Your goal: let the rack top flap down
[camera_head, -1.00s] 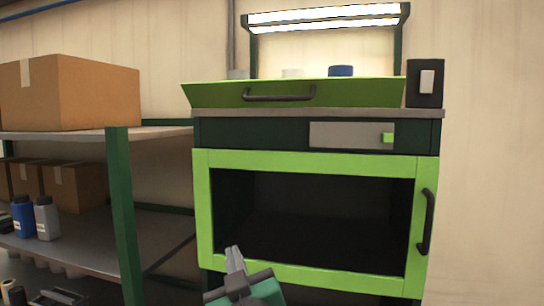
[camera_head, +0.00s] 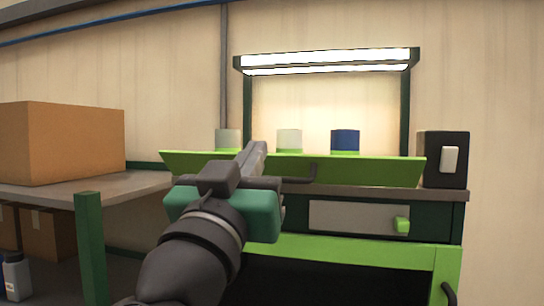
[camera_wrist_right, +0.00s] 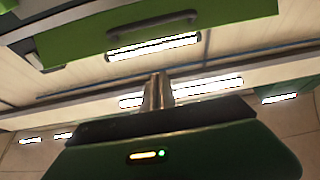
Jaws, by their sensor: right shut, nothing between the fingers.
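The green rack top flap (camera_head: 375,171) stands tilted up along the front of the rack top in the head view. Its dark handle (camera_head: 314,174) is partly hidden behind my right gripper. My right gripper (camera_head: 252,158) is shut and empty, raised in front of the flap's left half; I cannot tell whether it touches the flap. In the right wrist view the flap (camera_wrist_right: 85,37) and its handle (camera_wrist_right: 153,24) show at the top, apart from the shut fingertips (camera_wrist_right: 157,92). My left gripper is not in view.
Two grey-white containers (camera_head: 228,139) (camera_head: 289,140) and a blue one (camera_head: 345,141) stand behind the flap. A black box with a white switch (camera_head: 447,160) is at the right. A shelf with a cardboard box (camera_head: 62,142) is left.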

